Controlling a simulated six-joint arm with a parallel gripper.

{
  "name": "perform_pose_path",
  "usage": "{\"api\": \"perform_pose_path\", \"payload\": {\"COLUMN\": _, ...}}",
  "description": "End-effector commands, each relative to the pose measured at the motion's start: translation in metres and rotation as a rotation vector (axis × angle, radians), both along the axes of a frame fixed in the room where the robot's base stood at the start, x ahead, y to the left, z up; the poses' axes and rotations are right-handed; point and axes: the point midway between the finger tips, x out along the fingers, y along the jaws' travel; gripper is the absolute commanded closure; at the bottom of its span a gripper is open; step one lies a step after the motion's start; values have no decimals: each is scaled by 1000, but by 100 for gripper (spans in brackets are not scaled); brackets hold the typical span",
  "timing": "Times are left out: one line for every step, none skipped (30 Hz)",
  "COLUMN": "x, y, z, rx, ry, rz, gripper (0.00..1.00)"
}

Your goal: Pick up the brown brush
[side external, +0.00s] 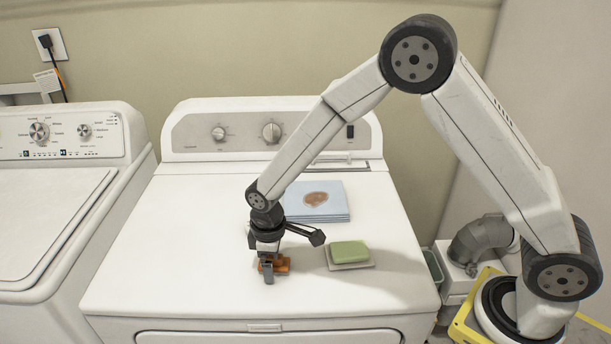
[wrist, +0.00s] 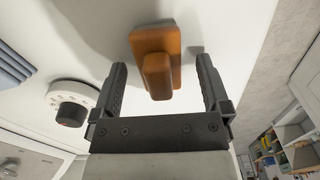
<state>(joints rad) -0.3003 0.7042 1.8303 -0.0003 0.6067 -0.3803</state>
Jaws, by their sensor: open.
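The brown brush (side external: 283,265) lies on the white dryer top near its front, partly hidden by my gripper in the side view. In the wrist view the brush (wrist: 157,70) shows a block with a raised handle, between my two fingers. My gripper (side external: 268,272) points down at the brush. In the wrist view my gripper (wrist: 160,72) is open, with a finger on each side of the brush and a visible gap on both sides. I cannot tell exactly how high the fingertips are above the dryer top.
A green soap bar (side external: 349,251) on a light dish (side external: 362,266) lies right of my gripper. A folded blue towel (side external: 335,213) with a brown stain (side external: 316,199) lies behind. The dryer top (side external: 160,270) is clear to the left. A washer (side external: 50,225) stands left.

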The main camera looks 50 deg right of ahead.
Motion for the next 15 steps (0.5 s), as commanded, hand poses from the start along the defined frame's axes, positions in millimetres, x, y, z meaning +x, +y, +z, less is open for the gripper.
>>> {"api": "perform_pose_path", "payload": {"x": 0, "y": 0, "z": 0, "rx": 0, "ry": 0, "rz": 0, "gripper": 3}}
{"api": "perform_pose_path", "payload": {"x": 0, "y": 0, "z": 0, "rx": 0, "ry": 0, "rz": 0, "gripper": 3}}
{"api": "perform_pose_path", "payload": {"x": 0, "y": 0, "z": 0, "rx": 0, "ry": 0, "rz": 0, "gripper": 3}}
{"api": "perform_pose_path", "payload": {"x": 0, "y": 0, "z": 0, "rx": 0, "ry": 0, "rz": 0, "gripper": 3}}
{"api": "perform_pose_path", "payload": {"x": 0, "y": 0, "z": 0, "rx": 0, "ry": 0, "rz": 0, "gripper": 3}}
{"api": "perform_pose_path", "payload": {"x": 0, "y": 0, "z": 0, "rx": 0, "ry": 0, "rz": 0, "gripper": 3}}
{"api": "perform_pose_path", "payload": {"x": 0, "y": 0, "z": 0, "rx": 0, "ry": 0, "rz": 0, "gripper": 3}}
{"api": "perform_pose_path", "payload": {"x": 0, "y": 0, "z": 0, "rx": 0, "ry": 0, "rz": 0, "gripper": 3}}
{"api": "perform_pose_path", "payload": {"x": 0, "y": 0, "z": 0, "rx": 0, "ry": 0, "rz": 0, "gripper": 6}}
{"api": "perform_pose_path", "payload": {"x": 0, "y": 0, "z": 0, "rx": 0, "ry": 0, "rz": 0, "gripper": 16}}
{"api": "perform_pose_path", "payload": {"x": 0, "y": 0, "z": 0, "rx": 0, "ry": 0, "rz": 0, "gripper": 25}}
{"api": "perform_pose_path", "payload": {"x": 0, "y": 0, "z": 0, "rx": 0, "ry": 0, "rz": 0, "gripper": 38}}
{"api": "perform_pose_path", "payload": {"x": 0, "y": 0, "z": 0, "rx": 0, "ry": 0, "rz": 0, "gripper": 47}}
{"api": "perform_pose_path", "payload": {"x": 0, "y": 0, "z": 0, "rx": 0, "ry": 0, "rz": 0, "gripper": 57}}
{"api": "perform_pose_path", "payload": {"x": 0, "y": 0, "z": 0, "rx": 0, "ry": 0, "rz": 0, "gripper": 70}}
